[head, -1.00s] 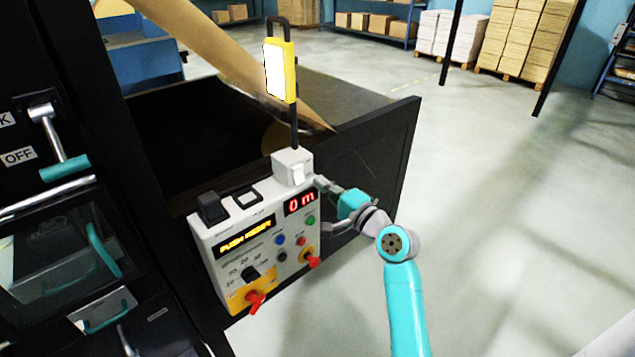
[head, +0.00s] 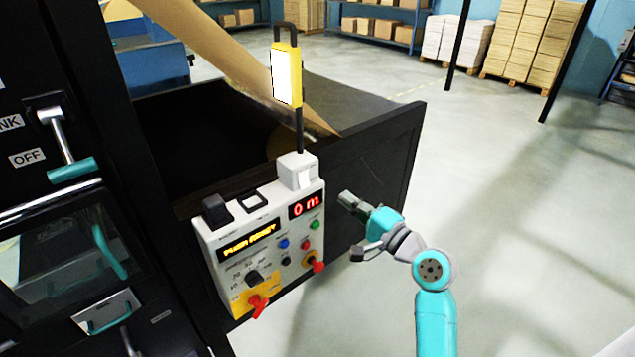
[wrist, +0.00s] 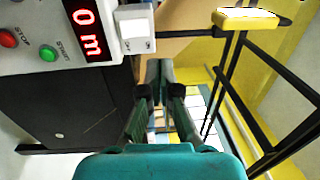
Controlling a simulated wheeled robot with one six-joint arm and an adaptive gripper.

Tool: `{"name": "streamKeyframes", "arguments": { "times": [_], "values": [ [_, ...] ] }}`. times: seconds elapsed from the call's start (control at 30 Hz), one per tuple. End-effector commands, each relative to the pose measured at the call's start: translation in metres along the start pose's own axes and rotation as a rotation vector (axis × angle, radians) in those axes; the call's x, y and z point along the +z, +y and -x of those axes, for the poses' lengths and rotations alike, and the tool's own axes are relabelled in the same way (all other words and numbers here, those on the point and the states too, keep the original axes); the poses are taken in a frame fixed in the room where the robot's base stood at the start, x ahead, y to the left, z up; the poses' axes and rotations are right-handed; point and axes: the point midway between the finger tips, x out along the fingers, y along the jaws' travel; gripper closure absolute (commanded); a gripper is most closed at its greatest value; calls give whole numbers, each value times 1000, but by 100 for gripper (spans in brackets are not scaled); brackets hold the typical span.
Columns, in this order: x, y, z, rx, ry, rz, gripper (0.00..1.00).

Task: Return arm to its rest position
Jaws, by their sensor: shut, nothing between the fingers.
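My arm (head: 436,310) is teal and grey and reaches up from the lower right in the head view. My gripper (head: 345,197) is shut and empty, just right of the control box (head: 240,262) and apart from it, in front of the black side panel. In the wrist view my gripper (wrist: 160,68) points away, its dark fingers together at the tips. The control box shows there at the upper left (wrist: 30,14), with a red "0 m" display (wrist: 90,32) and a white switch (wrist: 136,30).
A black-walled bin (head: 400,150) stands behind the control box, with a brown kraft web (head: 215,50) slanting into it. A yellow lamp (head: 286,75) rises on a post above the box. Open floor (head: 540,230) lies to the right. Pallets of boxes (head: 520,45) stand far back.

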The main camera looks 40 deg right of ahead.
Motion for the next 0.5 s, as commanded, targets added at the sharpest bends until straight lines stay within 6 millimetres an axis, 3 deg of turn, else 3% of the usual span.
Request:
{"name": "streamKeyframes", "arguments": {
  "times": [0.27,0.37,0.5],
  "values": [
    [2,3,1,4,3,2,100],
    [11,18,4,21,16,17,100],
    [35,56,20,69,55,74,100]
  ]
}}
